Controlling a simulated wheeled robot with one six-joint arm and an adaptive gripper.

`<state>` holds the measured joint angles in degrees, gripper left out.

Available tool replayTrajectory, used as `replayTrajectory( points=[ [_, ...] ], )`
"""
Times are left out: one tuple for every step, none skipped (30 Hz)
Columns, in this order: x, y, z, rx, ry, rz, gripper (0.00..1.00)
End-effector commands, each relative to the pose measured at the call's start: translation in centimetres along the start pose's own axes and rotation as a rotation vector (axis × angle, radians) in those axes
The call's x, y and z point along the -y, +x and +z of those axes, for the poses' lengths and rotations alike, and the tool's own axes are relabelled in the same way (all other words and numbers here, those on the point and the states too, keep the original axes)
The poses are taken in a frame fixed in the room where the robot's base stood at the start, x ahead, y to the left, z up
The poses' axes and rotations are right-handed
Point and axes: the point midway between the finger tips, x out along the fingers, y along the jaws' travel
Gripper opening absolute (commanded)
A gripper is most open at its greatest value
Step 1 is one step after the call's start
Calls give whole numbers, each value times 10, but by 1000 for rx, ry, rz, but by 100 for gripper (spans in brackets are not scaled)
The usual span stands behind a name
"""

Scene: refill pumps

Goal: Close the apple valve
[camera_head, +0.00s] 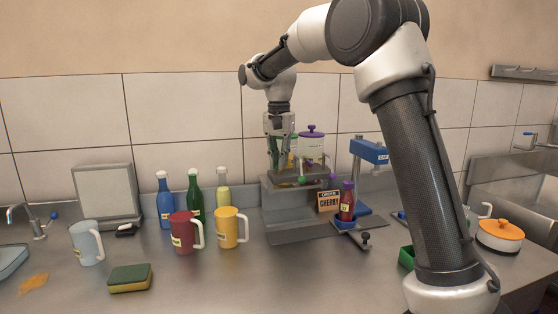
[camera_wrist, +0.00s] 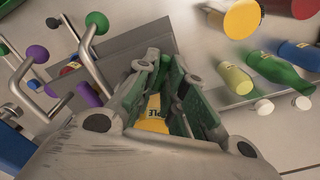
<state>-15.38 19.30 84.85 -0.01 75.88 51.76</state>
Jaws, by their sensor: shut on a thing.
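My gripper (camera_wrist: 155,105) has its green-padded fingers around a yellow piece (camera_wrist: 153,124) with lettering ending in "PLE". Most of that piece is hidden by the fingers. In the head view my gripper (camera_head: 276,155) points down over the grey pump stand (camera_head: 290,222), left of a clear jar with a purple lid (camera_head: 312,131). Ball-ended levers stand beside it, including a green ball (camera_wrist: 97,22) and a purple ball (camera_wrist: 88,95) in the wrist view. I cannot tell which lever is the apple valve.
A sign reading CHERRY (camera_head: 329,201) and a red bottle (camera_head: 347,202) are at the stand's front. A blue press (camera_head: 370,151) stands right. Yellow (camera_head: 228,228) and red (camera_head: 183,232) mugs stand left, before several bottles.

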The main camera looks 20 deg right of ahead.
Motion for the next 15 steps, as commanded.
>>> replayTrajectory(
  points=[
    [0,-1,0,-1,42,-1,0],
    [0,-1,0,-1,71,-1,0],
    [0,-1,0,-1,109,-1,0],
    [0,-1,0,-1,137,-1,0],
    [0,-1,0,-1,166,-1,0],
    [0,-1,0,-1,204,-1,0],
    [0,-1,0,-1,232,-1,0],
    [0,-1,0,-1,261,-1,0],
    [0,-1,0,-1,299,-1,0],
    [0,-1,0,-1,327,-1,0],
    [0,-1,0,-1,356,-1,0],
    [0,-1,0,-1,394,-2,0],
    [0,-1,0,-1,422,-2,0],
    [0,-1,0,-1,450,-2,0],
    [0,-1,0,-1,488,-2,0]
  ],
)
